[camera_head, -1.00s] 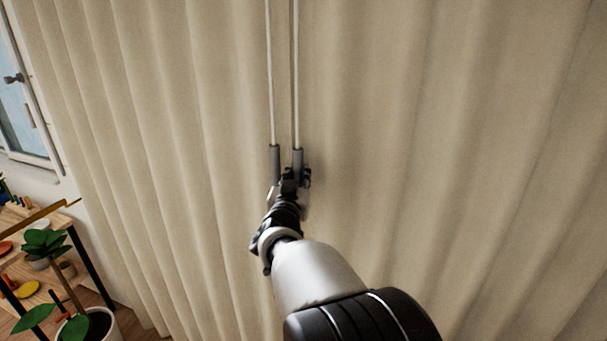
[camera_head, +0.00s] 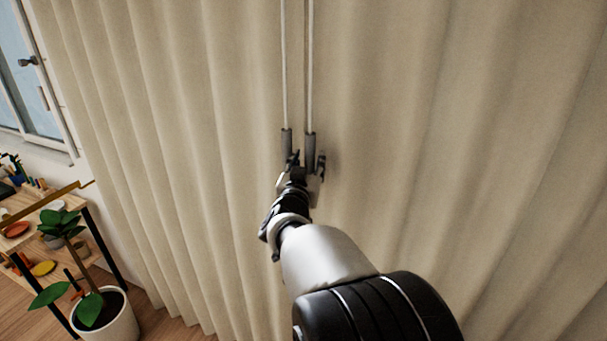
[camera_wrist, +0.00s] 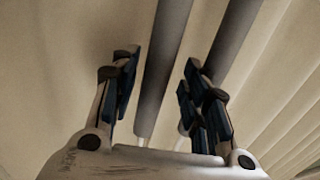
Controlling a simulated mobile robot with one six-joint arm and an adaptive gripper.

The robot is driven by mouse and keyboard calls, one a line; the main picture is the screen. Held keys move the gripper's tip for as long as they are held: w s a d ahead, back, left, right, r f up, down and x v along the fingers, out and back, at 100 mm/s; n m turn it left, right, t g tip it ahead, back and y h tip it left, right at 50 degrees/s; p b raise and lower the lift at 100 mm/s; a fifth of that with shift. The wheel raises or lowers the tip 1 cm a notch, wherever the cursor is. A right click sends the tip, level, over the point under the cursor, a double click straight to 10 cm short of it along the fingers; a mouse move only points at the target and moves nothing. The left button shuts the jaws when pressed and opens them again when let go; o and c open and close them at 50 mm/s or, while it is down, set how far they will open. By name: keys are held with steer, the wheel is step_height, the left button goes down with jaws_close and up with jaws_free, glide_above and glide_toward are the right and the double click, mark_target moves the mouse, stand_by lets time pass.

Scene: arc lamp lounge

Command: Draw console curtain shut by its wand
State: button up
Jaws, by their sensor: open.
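The beige curtain (camera_head: 200,120) hangs in folds across most of the head view, with no open gap visible near the wands. Two thin pale wands with grey handles hang side by side before it. My gripper (camera_head: 307,166) is open at the lower ends of the handles. The right wand's handle (camera_head: 310,148) comes down between my fingers. The left wand's handle (camera_head: 287,140) is beside my left finger. In the wrist view, one handle (camera_wrist: 163,75) stands between the spread fingers with space on both sides; the other handle (camera_wrist: 234,38) passes behind the right finger.
A window (camera_head: 30,80) is at the far left. Below it stand a wooden shelf table (camera_head: 60,210) with small items and a white-potted plant (camera_head: 110,318) on the wooden floor. Curtain fills the right side; no loose objects show there.

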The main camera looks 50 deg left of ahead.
steer(key=v, duration=1.1)
steer(key=shift+s+d+r, duration=0.1)
